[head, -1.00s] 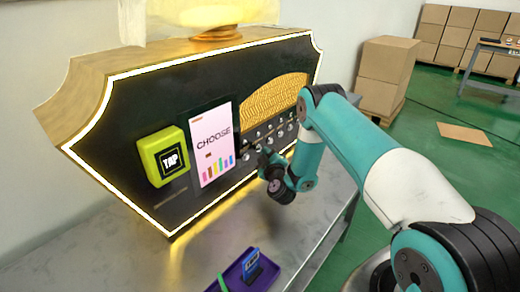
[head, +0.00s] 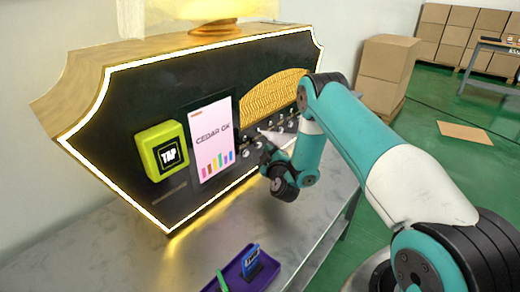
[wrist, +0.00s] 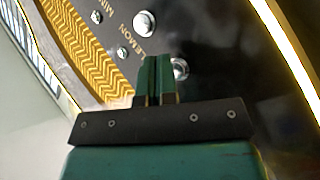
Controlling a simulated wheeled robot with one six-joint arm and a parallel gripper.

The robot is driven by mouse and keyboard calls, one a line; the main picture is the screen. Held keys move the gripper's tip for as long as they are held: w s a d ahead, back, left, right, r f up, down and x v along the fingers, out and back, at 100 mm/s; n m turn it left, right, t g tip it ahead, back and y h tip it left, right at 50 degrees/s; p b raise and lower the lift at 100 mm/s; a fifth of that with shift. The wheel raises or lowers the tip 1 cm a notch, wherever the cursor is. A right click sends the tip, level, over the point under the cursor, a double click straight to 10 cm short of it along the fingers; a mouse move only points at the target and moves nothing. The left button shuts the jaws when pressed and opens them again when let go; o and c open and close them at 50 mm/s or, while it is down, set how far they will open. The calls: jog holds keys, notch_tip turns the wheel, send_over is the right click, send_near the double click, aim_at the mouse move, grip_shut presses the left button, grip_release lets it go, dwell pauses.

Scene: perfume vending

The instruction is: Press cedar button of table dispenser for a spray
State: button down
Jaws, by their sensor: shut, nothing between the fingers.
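The table dispenser (head: 90,165) is a black panel with a lit edge and wood top. Its screen (head: 212,142) reads "CEDAR OK" above coloured bars. A pale white spray plume (head: 272,136) shows by the row of buttons and nozzles. My gripper (head: 265,150) is shut and empty, close in front of that row. In the wrist view, my shut fingertips (wrist: 157,62) are beside a round silver button (wrist: 180,68), partly hidden by them. Its label is hidden; contact cannot be told. The lemon button (wrist: 144,23) and part of a "MIN" label show nearby.
A yellow-green TAP reader (head: 162,150) is left of the screen. A purple tray (head: 234,276) with a blue card (head: 251,262) lies on the grey table (head: 130,255). Cardboard boxes (head: 388,70) stand at the back right. The table front is mostly clear.

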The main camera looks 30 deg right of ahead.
jog(key=shift+s+d, duration=0.1)
jog(key=shift+s, duration=0.05)
jog(key=s+b, duration=0.1)
jog(key=s+d+b, duration=0.1)
jog(key=s+b, duration=0.2)
jog(key=b, duration=0.1)
jog(key=shift+s+d, duration=0.35)
dwell(0.9)
